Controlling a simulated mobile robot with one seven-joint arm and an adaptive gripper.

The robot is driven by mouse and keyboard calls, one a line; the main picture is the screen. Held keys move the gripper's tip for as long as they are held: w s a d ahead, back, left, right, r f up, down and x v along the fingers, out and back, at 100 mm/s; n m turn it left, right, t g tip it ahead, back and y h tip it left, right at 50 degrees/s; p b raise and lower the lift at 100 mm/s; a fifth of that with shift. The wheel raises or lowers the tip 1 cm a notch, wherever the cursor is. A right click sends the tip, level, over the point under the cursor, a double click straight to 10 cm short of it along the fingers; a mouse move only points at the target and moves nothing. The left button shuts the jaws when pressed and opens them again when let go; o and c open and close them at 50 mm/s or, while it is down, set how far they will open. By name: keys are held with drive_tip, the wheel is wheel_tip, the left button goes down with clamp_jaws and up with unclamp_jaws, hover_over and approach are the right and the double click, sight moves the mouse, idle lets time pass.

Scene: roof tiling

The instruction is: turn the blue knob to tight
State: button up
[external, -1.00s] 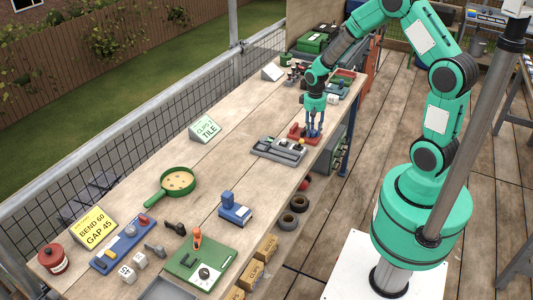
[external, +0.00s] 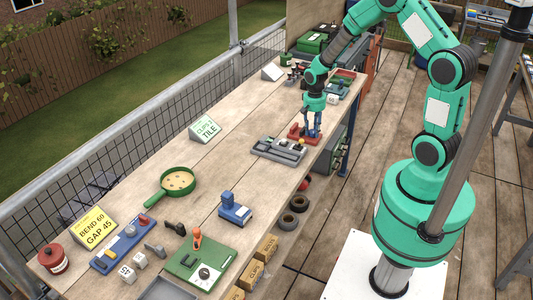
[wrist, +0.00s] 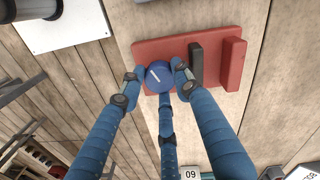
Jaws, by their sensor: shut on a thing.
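The blue knob (wrist: 157,76) is round with a white line on its top. It sits at one end of a red block fixture (wrist: 215,36) in the wrist view. The white line runs slantwise on the knob. My gripper (wrist: 157,82) has its blue fingers closed around the knob, one on each side and one below it. In the external view my gripper (external: 312,135) points down at the red fixture (external: 298,132) near the table's right edge. The knob is hidden there by the fingers. I see no mark for tight.
A grey tray with parts (external: 278,150) stands just in front of the red fixture. Behind are a green toolbox (external: 312,42) and other tools. The table's middle is mostly clear.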

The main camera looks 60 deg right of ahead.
drive_tip(key=shift+s+a+f+m, duration=0.1)
drive_tip(key=shift+s+f+m, duration=0.05)
drive_tip(key=shift+m, duration=0.75)
drive_tip(key=o, duration=1.1)
drive_tip(key=shift+o, duration=0.2)
